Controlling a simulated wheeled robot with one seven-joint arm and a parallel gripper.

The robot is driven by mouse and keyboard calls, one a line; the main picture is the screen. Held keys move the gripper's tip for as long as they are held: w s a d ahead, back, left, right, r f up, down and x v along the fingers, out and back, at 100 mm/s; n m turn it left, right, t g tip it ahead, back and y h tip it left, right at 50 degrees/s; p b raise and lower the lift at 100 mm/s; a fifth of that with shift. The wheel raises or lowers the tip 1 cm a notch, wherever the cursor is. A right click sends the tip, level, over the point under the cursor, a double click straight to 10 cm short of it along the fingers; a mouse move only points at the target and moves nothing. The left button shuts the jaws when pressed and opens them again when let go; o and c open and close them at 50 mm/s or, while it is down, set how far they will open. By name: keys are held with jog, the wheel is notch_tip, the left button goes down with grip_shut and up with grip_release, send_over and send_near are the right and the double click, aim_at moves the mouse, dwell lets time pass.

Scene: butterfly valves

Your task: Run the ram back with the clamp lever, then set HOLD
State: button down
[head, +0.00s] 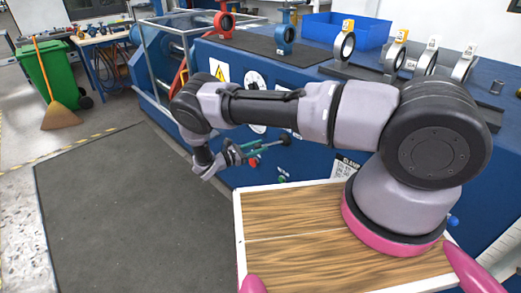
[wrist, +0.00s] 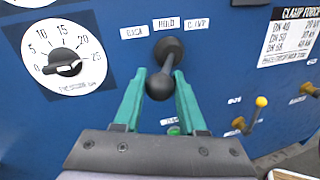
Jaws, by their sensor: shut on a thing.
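The clamp lever (wrist: 160,86) is a black lever with a round knob, on a black boss in the blue panel. Its knob sits between the two green fingers of my gripper (wrist: 159,75), which is shut on it. Three small labels stand above the lever: the middle one reads HOLD (wrist: 166,23), the right one looks like CLAMP (wrist: 196,23), and the left one (wrist: 134,32) looks like BACK. The knob points toward the camera, slightly left of its boss. In the head view my gripper (head: 266,147) is at the bench front; the lever is hard to make out there. I cannot identify the ram.
A round dial (wrist: 64,62) marked 0 to 25 is left of the lever. A yellow-knobbed lever (wrist: 261,102) and a clamp force plate (wrist: 290,35) are to the right. Valves, including a red one (head: 224,22), and a blue bin (head: 345,30) stand on the bench top.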

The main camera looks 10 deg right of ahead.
jog(key=shift+w+m+g, duration=0.25)
jog(key=shift+m+g, duration=0.05)
jog(key=shift+g, duration=0.2)
jog(key=shift+a, duration=0.1)
